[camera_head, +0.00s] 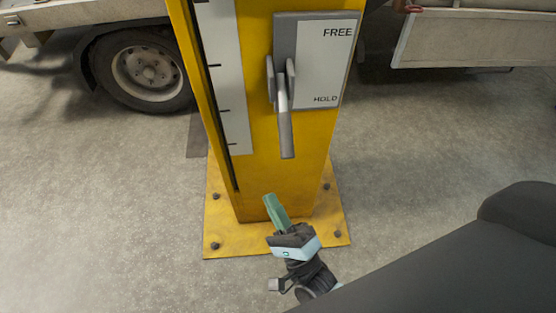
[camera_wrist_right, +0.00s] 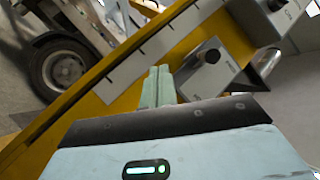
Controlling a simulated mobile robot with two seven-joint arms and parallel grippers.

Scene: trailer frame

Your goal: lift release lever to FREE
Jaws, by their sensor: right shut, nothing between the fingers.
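The release lever (camera_head: 285,125) is a grey handle on a bracket on the front of a yellow post. It hangs down, its free end just below the word HOLD on the label plate (camera_head: 321,65); FREE is printed at the plate's top. My right gripper (camera_head: 271,204) is below the lever, in front of the post's foot, apart from the lever. Its green fingers are together and empty; they also show in the right wrist view (camera_wrist_right: 158,84). My left gripper is not in view.
The yellow post (camera_head: 262,185) stands on a bolted yellow base plate (camera_head: 222,240) and carries a white scale strip (camera_head: 222,80). A vehicle wheel (camera_head: 145,70) is behind at left, and a pale vehicle panel (camera_head: 460,40) is at right. Open floor lies on both sides.

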